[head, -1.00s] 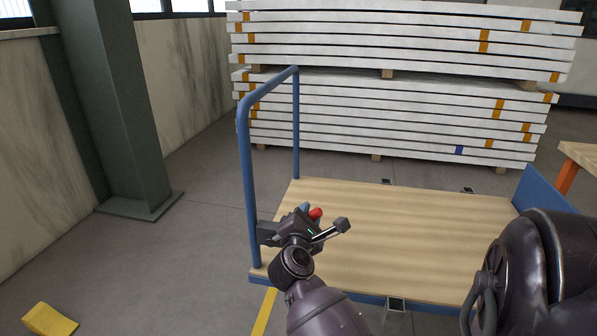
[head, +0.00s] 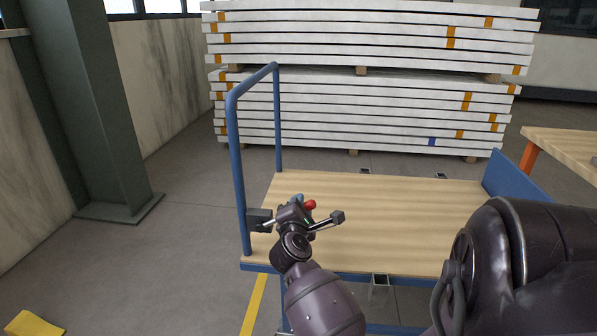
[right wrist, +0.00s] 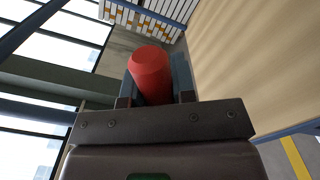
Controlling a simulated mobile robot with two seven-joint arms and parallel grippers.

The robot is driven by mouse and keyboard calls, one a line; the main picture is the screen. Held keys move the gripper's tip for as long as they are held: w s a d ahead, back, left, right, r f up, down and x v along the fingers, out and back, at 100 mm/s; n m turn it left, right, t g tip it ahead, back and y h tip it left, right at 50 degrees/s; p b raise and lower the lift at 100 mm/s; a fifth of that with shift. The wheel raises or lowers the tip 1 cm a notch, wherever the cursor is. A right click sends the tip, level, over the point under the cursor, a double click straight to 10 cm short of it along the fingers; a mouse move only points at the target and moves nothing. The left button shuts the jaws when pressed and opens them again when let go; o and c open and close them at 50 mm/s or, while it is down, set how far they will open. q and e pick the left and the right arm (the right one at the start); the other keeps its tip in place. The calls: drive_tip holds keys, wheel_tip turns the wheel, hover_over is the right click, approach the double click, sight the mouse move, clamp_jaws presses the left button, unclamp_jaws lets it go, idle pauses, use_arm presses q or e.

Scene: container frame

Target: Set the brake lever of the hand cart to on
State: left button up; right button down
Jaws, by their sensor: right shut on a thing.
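The hand cart has a flat wooden deck (head: 400,215) and a blue tube handle (head: 237,160) at its left end. A dark grey brake box (head: 258,220) sits low on the near handle post. A thin lever rod shows between this box and my gripper. The lever's red knob (head: 310,204) is between the fingers of my right gripper (head: 301,205), which is shut on it above the deck's left end. In the right wrist view the red knob (right wrist: 151,72) stands up between the two dark fingers. The lever's lower part is hidden there. My left gripper is not in view.
Stacked white boards (head: 360,115) stand behind the cart. A green column (head: 95,110) and wall are at left. A yellow block (head: 35,323) lies on the floor at lower left. A wooden table (head: 565,150) is at right. The deck is empty.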

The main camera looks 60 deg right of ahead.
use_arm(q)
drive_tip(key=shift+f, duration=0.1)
use_arm(e)
drive_tip(key=shift+f, duration=0.15)
drive_tip(key=c, duration=0.9)
unclamp_jaws()
drive_tip(key=shift+c, duration=0.2)
use_arm(q)
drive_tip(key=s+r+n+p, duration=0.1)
drive_tip(key=p, duration=0.3)
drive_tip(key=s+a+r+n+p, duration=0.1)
drive_tip(key=p, duration=0.3)
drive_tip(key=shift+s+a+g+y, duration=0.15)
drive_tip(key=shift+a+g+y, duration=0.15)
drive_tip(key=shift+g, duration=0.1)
use_arm(e)
wheel_tip(320, 180, up, 20)
